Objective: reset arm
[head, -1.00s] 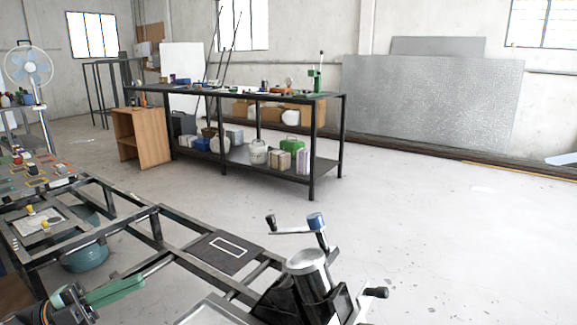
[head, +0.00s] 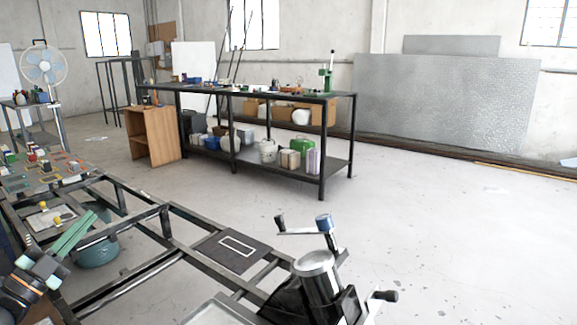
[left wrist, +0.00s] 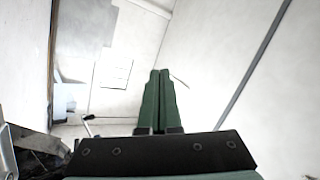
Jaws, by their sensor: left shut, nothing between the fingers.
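My left gripper (head: 76,232) is at the lower left of the head view, its green fingers pointing up and to the right. It is above the black metal frame and holds nothing. In the left wrist view its two green fingers (left wrist: 160,100) lie side by side, closed together, with wall and floor behind them. My right gripper shows in neither view.
A black frame (head: 165,222) with a cranked metal device (head: 318,275) stands in front. A teal bucket (head: 98,252) is under it. Small parts lie on a surface (head: 20,185) at left. A black workbench (head: 335,97) stands behind; the floor at right is clear.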

